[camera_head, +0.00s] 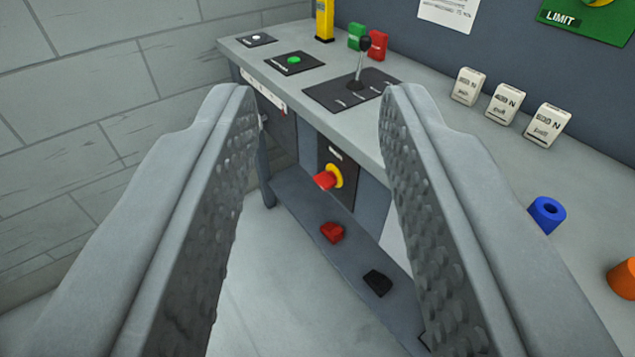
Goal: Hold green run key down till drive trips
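The green run key (294,60) is a small round green button on a black plate (310,66) on the bench top, left of the lever. Nothing touches it. My gripper (312,100) is open and empty, its two grey studded fingers wide apart in the foreground. The fingertips appear nearer to me than the key, which shows beyond and between them. No sign of the drive's state can be made out.
A black-knobbed lever (362,62) stands right of the key. A white button (257,37) is at the far left. A red knob on a yellow ring (328,179) juts from the front.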

